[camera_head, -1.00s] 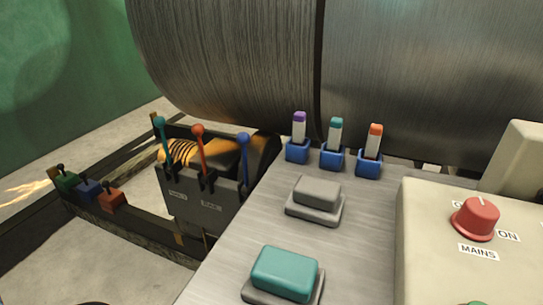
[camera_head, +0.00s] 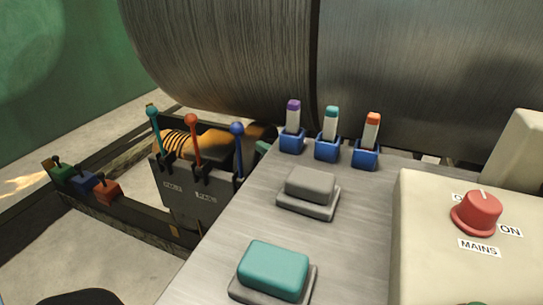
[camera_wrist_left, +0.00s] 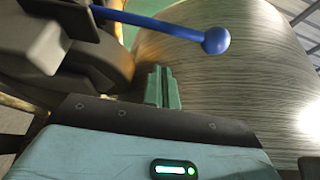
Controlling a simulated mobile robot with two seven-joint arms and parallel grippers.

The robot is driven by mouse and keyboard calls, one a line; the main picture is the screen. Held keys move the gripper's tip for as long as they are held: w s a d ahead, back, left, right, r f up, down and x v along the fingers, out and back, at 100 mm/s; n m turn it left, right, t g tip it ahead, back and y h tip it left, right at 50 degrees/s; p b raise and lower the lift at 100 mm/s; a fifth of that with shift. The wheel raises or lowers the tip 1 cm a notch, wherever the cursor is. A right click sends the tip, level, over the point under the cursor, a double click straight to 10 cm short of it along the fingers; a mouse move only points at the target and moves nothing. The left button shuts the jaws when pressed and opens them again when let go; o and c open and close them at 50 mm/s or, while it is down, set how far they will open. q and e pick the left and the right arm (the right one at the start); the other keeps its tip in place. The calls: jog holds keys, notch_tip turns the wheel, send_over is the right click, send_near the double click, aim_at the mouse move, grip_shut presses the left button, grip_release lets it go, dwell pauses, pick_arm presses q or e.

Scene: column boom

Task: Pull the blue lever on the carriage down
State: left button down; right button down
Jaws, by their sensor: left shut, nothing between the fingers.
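The blue lever (camera_head: 238,150) stands upright with a round knob at the right end of the dark carriage (camera_head: 190,195), in the head view. In the left wrist view the blue lever (camera_wrist_left: 160,24) crosses the top, its knob toward the right. My left gripper (camera_head: 262,148) shows only as a small teal fingertip just right of the blue lever, partly hidden by the console. In the left wrist view its teal fingers (camera_wrist_left: 163,85) are shut and empty, with a visible gap to the lever. My right gripper is not in view.
A teal lever (camera_head: 155,130) and a red lever (camera_head: 195,140) stand left on the same carriage. The metal console (camera_head: 230,225) with switches and buttons fills the front. A large steel drum (camera_head: 230,60) lies behind.

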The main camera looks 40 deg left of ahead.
aim_at(239, 155)
pick_arm(q)
jog(key=s+a, duration=0.2)
jog(key=a, duration=0.1)
jog(key=shift+s+a, duration=0.15)
jog(key=shift+a, duration=0.15)
dwell(0.4)
jog(key=shift+a+f, duration=0.1)
